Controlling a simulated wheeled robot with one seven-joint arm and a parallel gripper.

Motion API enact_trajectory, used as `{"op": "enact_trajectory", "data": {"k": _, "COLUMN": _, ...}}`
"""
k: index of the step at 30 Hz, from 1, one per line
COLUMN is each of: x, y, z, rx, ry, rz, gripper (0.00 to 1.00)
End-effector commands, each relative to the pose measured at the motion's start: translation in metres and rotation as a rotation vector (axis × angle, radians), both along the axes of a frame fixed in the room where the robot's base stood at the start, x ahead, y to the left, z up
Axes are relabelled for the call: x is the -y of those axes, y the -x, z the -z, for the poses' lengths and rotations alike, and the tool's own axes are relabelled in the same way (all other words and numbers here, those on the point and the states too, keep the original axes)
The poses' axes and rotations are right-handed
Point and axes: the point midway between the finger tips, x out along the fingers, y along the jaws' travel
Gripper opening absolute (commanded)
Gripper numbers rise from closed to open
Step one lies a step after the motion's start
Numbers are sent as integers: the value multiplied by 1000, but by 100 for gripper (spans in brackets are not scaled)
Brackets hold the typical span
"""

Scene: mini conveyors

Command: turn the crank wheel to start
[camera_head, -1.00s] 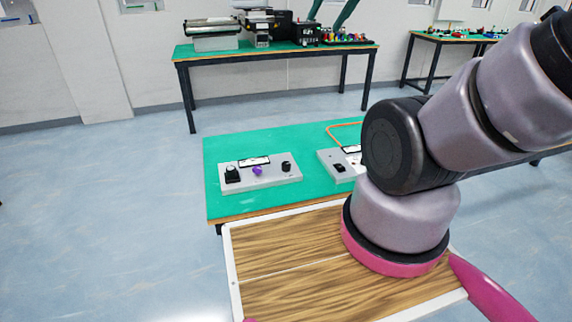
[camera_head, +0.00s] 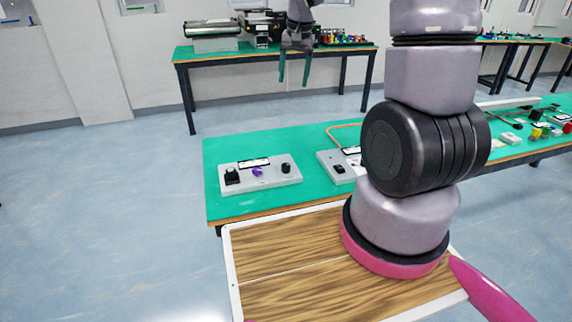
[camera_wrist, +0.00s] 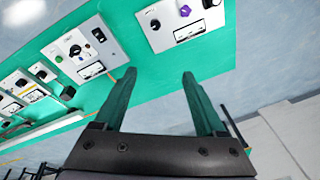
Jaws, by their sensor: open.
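No part is plainly a crank wheel; several small knobs sit on grey panels and I cannot tell which is it. The near panel (camera_head: 275,178) carries a left black knob (camera_head: 232,176), a purple knob (camera_head: 257,171) and a right black knob (camera_head: 286,168). This panel also shows at the top of the wrist view (camera_wrist: 172,38). A second panel (camera_wrist: 118,50) left of it there has a dark round knob (camera_wrist: 75,50); in the head view my arm partly hides it. My gripper (camera_head: 293,83) is raised, open and empty, with green fingers apart from both panels; it shows in the wrist view (camera_wrist: 159,74).
The panels stand on a green-topped table (camera_head: 222,204). An orange cable (camera_head: 342,125) runs by the second panel. More devices (camera_head: 545,130) stand along the table to the right. A back table (camera_head: 345,48) holds machines. The floor at left is clear.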

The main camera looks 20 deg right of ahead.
Motion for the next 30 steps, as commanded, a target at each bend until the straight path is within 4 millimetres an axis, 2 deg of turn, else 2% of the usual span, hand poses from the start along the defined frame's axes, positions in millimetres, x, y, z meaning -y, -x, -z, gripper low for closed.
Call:
{"op": "enact_trajectory", "data": {"k": 1, "x": -1, "y": -10, "z": 26, "rx": -34, "ry": 5, "rz": 3, "gripper": 73}}
{"op": "enact_trajectory", "data": {"k": 6, "x": -3, "y": -37, "z": 108, "rx": -116, "ry": 17, "rz": 21, "gripper": 73}}
{"op": "enact_trajectory", "data": {"k": 9, "x": -5, "y": -46, "z": 155, "rx": -158, "ry": 22, "rz": 29, "gripper": 73}}
{"op": "enact_trajectory", "data": {"k": 12, "x": -7, "y": -50, "z": 194, "rx": -191, "ry": 25, "rz": 37, "gripper": 73}}
{"op": "enact_trajectory", "data": {"k": 15, "x": -8, "y": -50, "z": 221, "rx": -213, "ry": 27, "rz": 42, "gripper": 73}}
{"op": "enact_trajectory", "data": {"k": 23, "x": -8, "y": -50, "z": 250, "rx": -228, "ry": 28, "rz": 47, "gripper": 73}}
{"op": "enact_trajectory", "data": {"k": 30, "x": -8, "y": -49, "z": 293, "rx": -228, "ry": 28, "rz": 46, "gripper": 73}}
